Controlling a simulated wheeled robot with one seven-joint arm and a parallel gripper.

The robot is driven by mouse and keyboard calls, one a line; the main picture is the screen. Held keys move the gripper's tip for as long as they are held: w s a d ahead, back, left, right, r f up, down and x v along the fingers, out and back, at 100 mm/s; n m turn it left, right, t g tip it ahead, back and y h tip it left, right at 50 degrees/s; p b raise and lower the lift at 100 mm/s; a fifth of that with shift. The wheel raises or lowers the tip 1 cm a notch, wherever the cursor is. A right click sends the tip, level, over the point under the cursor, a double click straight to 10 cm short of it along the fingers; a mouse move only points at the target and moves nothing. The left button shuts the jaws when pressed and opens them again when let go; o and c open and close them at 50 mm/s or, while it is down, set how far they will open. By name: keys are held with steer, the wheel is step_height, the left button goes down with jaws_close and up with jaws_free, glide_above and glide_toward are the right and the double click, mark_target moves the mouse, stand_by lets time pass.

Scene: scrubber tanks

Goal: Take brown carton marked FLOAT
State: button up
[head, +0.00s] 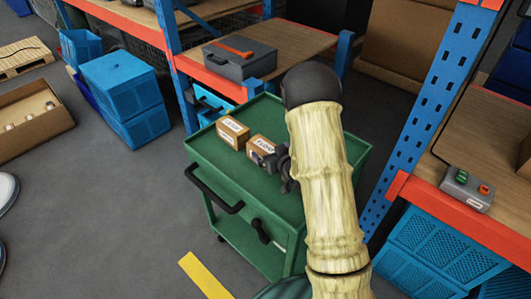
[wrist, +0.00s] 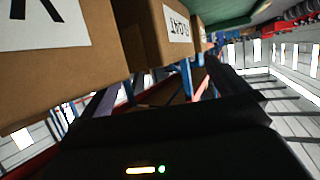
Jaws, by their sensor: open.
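Small brown cartons with white labels stand on the top of the green cart (head: 200,153) in the head view. The left carton (head: 233,131) stands clear of my gripper. The right carton (head: 263,146) is close to my gripper (head: 276,165), which partly hides it. Their labels are too small to read surely there. In the wrist view a brown carton with an inverted label that looks like FLOAT (wrist: 147,35) stands behind a nearer, larger-looking carton (wrist: 85,62). My gripper is open beside the cartons; whether it touches one cannot be told.
A shelf with a grey toolbox (head: 239,60) stands behind the cart. A blue rack post (head: 425,105) and a shelf with a grey control box (head: 467,190) are at right. Blue crates (head: 125,95) stand at left. Floor left of the cart is clear.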

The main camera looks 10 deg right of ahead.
mark_target(267, 147)
steer(key=shift+x, duration=1.55)
steer(key=shift+s, duration=0.1)
steer(key=c, duration=1.3)
